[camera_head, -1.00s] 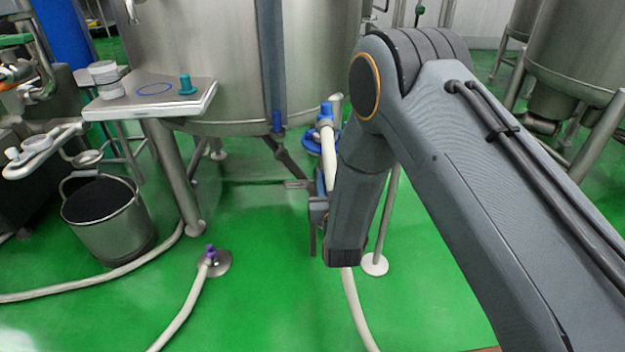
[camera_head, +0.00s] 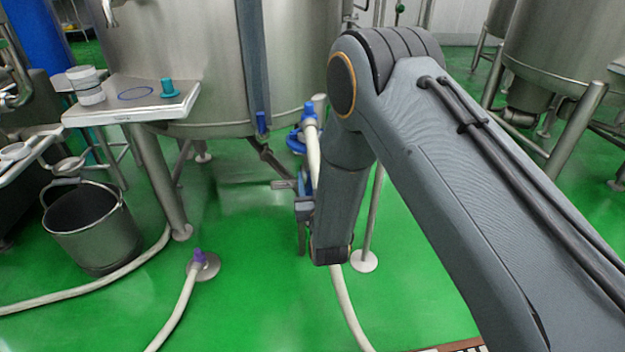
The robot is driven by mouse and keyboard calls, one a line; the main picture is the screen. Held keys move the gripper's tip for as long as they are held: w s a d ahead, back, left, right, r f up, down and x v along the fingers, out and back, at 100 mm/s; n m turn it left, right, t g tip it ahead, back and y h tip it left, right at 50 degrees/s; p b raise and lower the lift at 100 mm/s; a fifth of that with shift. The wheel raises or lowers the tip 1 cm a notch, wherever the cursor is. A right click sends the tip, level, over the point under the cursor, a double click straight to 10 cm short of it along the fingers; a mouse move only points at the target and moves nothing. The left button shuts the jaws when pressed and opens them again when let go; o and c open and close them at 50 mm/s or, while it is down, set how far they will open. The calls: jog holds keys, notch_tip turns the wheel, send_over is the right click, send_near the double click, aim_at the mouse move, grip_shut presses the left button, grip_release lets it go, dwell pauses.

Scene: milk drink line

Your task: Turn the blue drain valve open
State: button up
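Blue valve parts (camera_head: 296,141) show low on the front of the large steel tank, partly behind a pale hose and my arm. A blue-capped fitting (camera_head: 310,110) tops that hose (camera_head: 313,145). A separate blue piece (camera_head: 261,122) sits on the steel outlet under the tank, to the left. I cannot tell which is the drain valve's handle or how it is turned. My gripper (camera_head: 303,215) hangs below these parts, mostly hidden behind my wrist. Its fingers cannot be made out clearly, and I see nothing held in it. Contact with the valve cannot be told.
The steel tank (camera_head: 190,60) stands on legs over a green floor. A small shelf (camera_head: 135,112) with white containers juts out at left. A steel bucket (camera_head: 92,235) stands below it. A purple-tipped hose (camera_head: 185,295) and others lie on the floor. Open floor lies in front.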

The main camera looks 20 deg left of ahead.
jog(key=p+v, duration=0.1)
jog(key=v, duration=0.6)
jog(key=shift+s+d, duration=0.2)
jog(key=shift+s, duration=0.15)
jog(key=w+d+r+m+g+h, duration=0.1)
jog(key=d+r+g+h, duration=0.4)
jog(key=d+r, duration=0.4)
jog(key=s+d+r+g+h, duration=0.1)
jog(key=s+d+r+g, duration=0.2)
jog(key=s+d, duration=0.5)
jog(key=s+d+r+m+g+h, duration=0.1)
jog(key=s+d+r+g, duration=0.3)
jog(key=s+d, duration=0.4)
jog(key=s+d+r+g+h, duration=0.1)
jog(key=s+d+r+g, duration=0.2)
jog(key=s+d, duration=0.5)
jog(key=s+d+r+m+p, duration=0.1)
jog(key=d+r+m+p, duration=0.1)
jog(key=d+r+p, duration=0.4)
jog(key=s+d+r+m+h+p, duration=0.1)
jog(key=d+r+p, duration=0.4)
jog(key=p, duration=1.2)
jog(key=shift+s+d+r+m, duration=0.4)
jog(key=shift+s+r+m, duration=0.3)
jog(key=shift+r, duration=1.7)
